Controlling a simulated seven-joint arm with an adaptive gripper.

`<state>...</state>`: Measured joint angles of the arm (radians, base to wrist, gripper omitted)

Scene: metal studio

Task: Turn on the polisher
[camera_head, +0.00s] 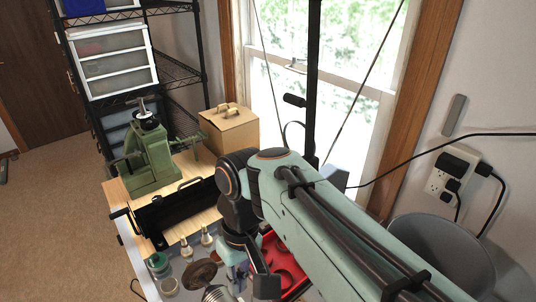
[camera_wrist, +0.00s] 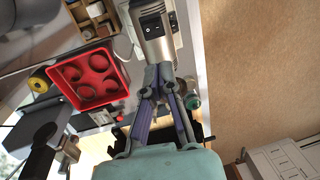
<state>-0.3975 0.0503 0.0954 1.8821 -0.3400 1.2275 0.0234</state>
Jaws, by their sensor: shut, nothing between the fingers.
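The polisher (camera_wrist: 172,45) is a silver-grey motor body in the upper middle of the wrist view. A black switch (camera_wrist: 151,28) with white marks is on its face. In the head view, its brown buffing wheel (camera_head: 200,273) and a ribbed metal part (camera_head: 217,293) show at the bottom edge; the rest is cut off or hidden behind my arm. My gripper (camera_wrist: 160,72) is shut and empty. Its fingertips overlap the polisher's lower end in the wrist view, just below the switch; I cannot tell whether they touch it.
A red tray (camera_wrist: 112,78) with round hollows lies left of my gripper in the wrist view. A wooden compartment box (camera_wrist: 92,14) stands beyond it. In the head view, small bottles (camera_head: 187,248), a black vise-like tool (camera_head: 180,212) and a green press (camera_head: 150,160) stand on the bench.

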